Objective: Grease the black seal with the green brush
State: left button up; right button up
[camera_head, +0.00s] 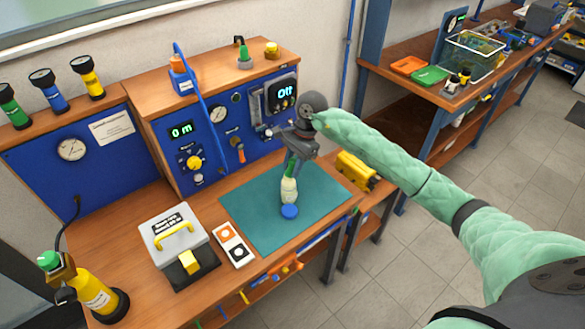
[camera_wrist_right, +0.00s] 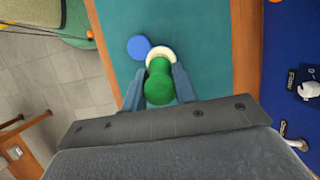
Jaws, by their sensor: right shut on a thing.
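My right gripper (camera_head: 291,168) is above the teal mat, pointing down, and shut on the green brush. The brush's green round top shows between the fingers in the right wrist view (camera_wrist_right: 158,84). Its cream lower part (camera_head: 289,188) points down in the head view. A small blue round thing (camera_head: 289,211) is just below it in the head view; it also shows beside it in the wrist view (camera_wrist_right: 139,47). Whether they touch is not clear. The black seal (camera_head: 239,253) lies on a white plate, below an orange ring (camera_head: 227,233). My left gripper is not in view.
The teal mat (camera_head: 256,229) is mostly clear. A grey case (camera_head: 173,234) with a yellow handle stands left of the white plate. A yellow bottle (camera_head: 97,297) is at the left front. The blue panel (camera_head: 165,147) with gauges and a blue hose rises behind.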

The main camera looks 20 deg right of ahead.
aim_at(292, 160)
jog(key=shift+r, duration=2.85)
